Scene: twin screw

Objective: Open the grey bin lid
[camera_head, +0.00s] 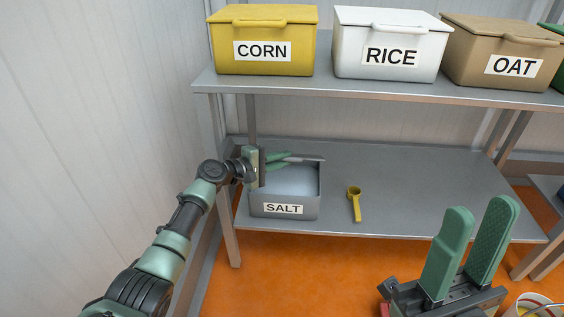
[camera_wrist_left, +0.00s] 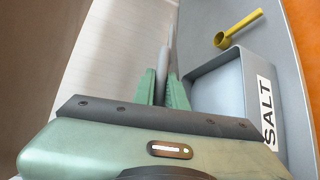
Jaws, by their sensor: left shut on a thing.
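The grey bin (camera_head: 258,208) labelled SALT stands on the lower shelf, its top open and pale contents showing inside. It also shows at the right in the left wrist view (camera_wrist_left: 246,62). My left gripper (camera_head: 292,158) is over the bin's back rim, shut on the grey lid (camera_head: 312,160), which shows as a thin edge. In the left wrist view the lid (camera_wrist_left: 164,62) stands edge-on between the green fingers, beside the bin's opening. My right gripper (camera_head: 482,212) is open and empty at the lower right, in front of the shelf.
A yellow scoop (camera_head: 355,204) lies on the lower shelf (camera_head: 430,190) right of the bin. The upper shelf (camera_head: 300,84) holds the CORN bin (camera_head: 262,66), RICE bin (camera_head: 350,62) and OAT bin (camera_head: 470,62), all lidded. The lower shelf right of the scoop is clear.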

